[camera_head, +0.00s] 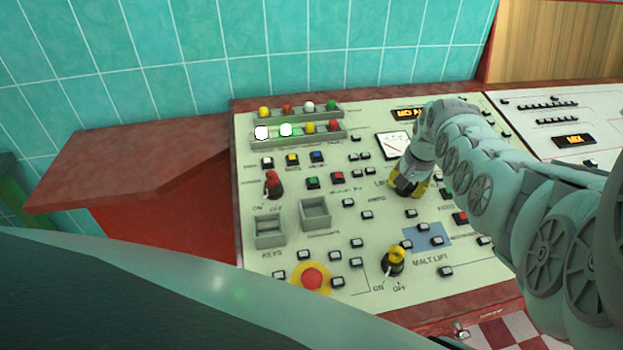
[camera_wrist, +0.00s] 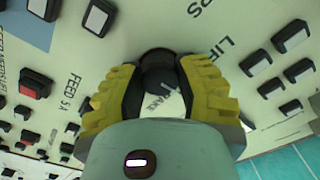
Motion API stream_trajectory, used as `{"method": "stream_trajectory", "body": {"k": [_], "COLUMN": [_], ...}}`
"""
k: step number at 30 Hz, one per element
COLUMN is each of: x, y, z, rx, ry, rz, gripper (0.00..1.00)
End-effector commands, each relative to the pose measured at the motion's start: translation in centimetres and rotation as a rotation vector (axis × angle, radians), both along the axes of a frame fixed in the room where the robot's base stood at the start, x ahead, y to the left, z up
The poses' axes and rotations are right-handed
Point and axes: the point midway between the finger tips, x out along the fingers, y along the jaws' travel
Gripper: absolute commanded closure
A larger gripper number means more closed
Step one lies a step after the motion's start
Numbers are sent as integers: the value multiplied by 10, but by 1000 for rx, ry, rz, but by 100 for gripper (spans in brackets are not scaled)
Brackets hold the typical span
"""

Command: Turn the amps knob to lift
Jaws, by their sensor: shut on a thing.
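The amps knob is a dark round knob (camera_wrist: 158,72) on the cream panel. It sits between the two yellow fingers of my gripper (camera_wrist: 157,88) in the wrist view, and my gripper is shut on it. The word LIFT is printed to the right of the knob and part of AMPS above that. I cannot tell which way the knob points. In the head view my gripper (camera_head: 408,186) is down against the panel right of centre, and it hides the knob there.
A yellow-topped lever (camera_head: 396,256) marked MALT LIFT stands below my gripper. A red lever (camera_head: 272,184) and a red mushroom button (camera_head: 313,278) are further left. Several small buttons surround the knob. A white meter (camera_head: 391,146) is just above.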

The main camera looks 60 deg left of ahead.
Motion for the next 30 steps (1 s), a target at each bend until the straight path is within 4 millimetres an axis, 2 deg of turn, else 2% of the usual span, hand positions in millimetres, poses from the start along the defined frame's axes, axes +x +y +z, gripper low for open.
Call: {"method": "stream_trajectory", "body": {"k": [18,30], "x": [2,2], "y": [-3,-2], "z": [-2,-2], "rx": [-47,-58], "ry": [-101,-135], "rz": [534,709], "gripper": [100,100]}}
